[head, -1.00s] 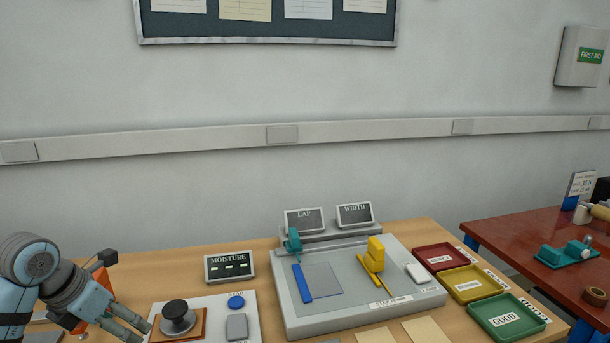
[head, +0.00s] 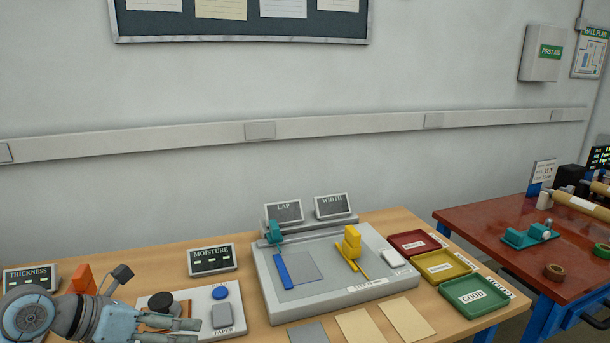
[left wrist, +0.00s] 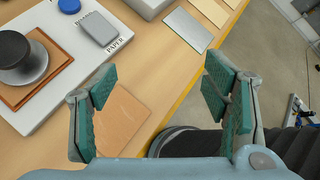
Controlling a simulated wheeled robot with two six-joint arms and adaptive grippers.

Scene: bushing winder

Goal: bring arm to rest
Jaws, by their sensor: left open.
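My left gripper (head: 190,331) is at the lower left of the head view, in front of the moisture station on the wooden bench (head: 395,220). In the left wrist view the gripper (left wrist: 160,92) shows two teal-padded fingers spread wide, with nothing between them. A brown sheet (left wrist: 122,115) lies on the bench below the left finger. The black knob weight (head: 165,304) on its brown plate is partly hidden by my arm in the head view; it shows at the upper left of the wrist view (left wrist: 22,60). My right gripper is not in view.
The white moisture board (head: 240,318) holds a blue button (head: 220,293) and a grey pad (head: 222,316). A grey measuring fixture (head: 330,306) stands mid-bench. Red (head: 412,243), yellow (head: 448,266) and green (head: 475,298) trays are to its right. A red table (head: 505,225) stands beyond.

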